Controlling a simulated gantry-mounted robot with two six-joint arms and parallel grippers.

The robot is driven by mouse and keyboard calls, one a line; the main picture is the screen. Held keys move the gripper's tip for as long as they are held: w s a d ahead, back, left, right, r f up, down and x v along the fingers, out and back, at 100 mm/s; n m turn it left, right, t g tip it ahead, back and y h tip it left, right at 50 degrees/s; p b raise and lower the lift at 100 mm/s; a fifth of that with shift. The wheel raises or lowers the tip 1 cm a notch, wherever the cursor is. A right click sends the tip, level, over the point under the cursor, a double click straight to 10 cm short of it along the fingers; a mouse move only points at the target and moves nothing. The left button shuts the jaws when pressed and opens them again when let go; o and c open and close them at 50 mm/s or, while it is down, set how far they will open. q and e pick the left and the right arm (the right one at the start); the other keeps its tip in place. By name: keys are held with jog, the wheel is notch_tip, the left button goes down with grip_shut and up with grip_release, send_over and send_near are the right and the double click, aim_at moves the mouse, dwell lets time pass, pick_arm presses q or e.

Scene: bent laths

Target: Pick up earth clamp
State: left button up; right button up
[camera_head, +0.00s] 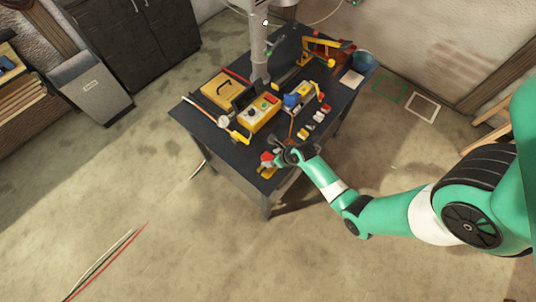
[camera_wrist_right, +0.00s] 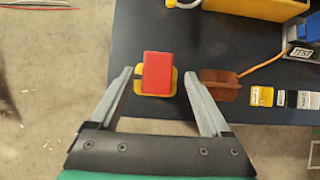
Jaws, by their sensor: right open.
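My right gripper (camera_head: 281,158) is over the near edge of the dark table and also shows in the right wrist view (camera_wrist_right: 158,76). It is open, with one finger on each side of a red block (camera_wrist_right: 157,72) on a yellow base (camera_wrist_right: 140,88). In the head view the red (camera_head: 267,157) shows beside the gripper. I cannot tell for certain which piece is the earth clamp. My left gripper is not in view.
The dark table (camera_head: 187,117) holds a yellow box (camera_head: 217,92), a yellow-and-white control box (camera_head: 259,113) and a blue-and-yellow item (camera_head: 298,95). Several small blocks (camera_wrist_right: 283,98) stand right of the brown piece.

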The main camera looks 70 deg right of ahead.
jog(key=b+x, duration=0.3)
jog(key=x, duration=0.2)
jog(key=shift+w+a+r, duration=0.1)
jog(key=shift+w+a, duration=0.05)
jog(key=shift+w, duration=0.1)
grip_shut()
